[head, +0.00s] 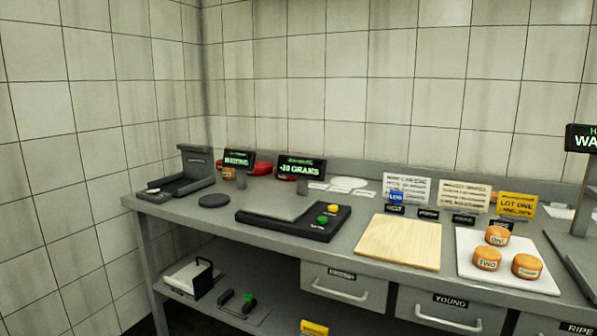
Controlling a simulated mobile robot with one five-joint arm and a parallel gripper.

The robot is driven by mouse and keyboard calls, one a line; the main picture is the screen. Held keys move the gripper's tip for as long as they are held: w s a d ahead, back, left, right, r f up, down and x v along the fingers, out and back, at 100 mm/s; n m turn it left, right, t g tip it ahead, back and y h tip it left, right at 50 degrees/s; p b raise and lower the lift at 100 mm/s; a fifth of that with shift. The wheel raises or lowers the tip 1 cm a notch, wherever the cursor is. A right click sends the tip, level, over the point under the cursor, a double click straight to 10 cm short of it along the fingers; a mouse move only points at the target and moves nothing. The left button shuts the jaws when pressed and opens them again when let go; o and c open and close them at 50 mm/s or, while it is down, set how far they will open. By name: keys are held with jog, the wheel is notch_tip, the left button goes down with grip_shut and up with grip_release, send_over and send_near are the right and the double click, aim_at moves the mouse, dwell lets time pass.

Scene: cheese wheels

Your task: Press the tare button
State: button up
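A black scale (262,221) with a grey weighing plate (278,204) sits on the grey counter, left of centre. Nothing lies on the plate. On its right side are a yellow button (333,208) and a green button (322,219); their small labels are too blurred to read, so I cannot tell which is tare. A display (301,167) behind the scale shows green text ending in "GRAMS", with a number that looks negative. My gripper is not in view.
A wooden board (399,241) lies right of the scale. A white tray (514,273) holds three orange cheese wheels, one marked "TWO" (487,259). Labelled drawers, including "YOUNG" (447,309), are below.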

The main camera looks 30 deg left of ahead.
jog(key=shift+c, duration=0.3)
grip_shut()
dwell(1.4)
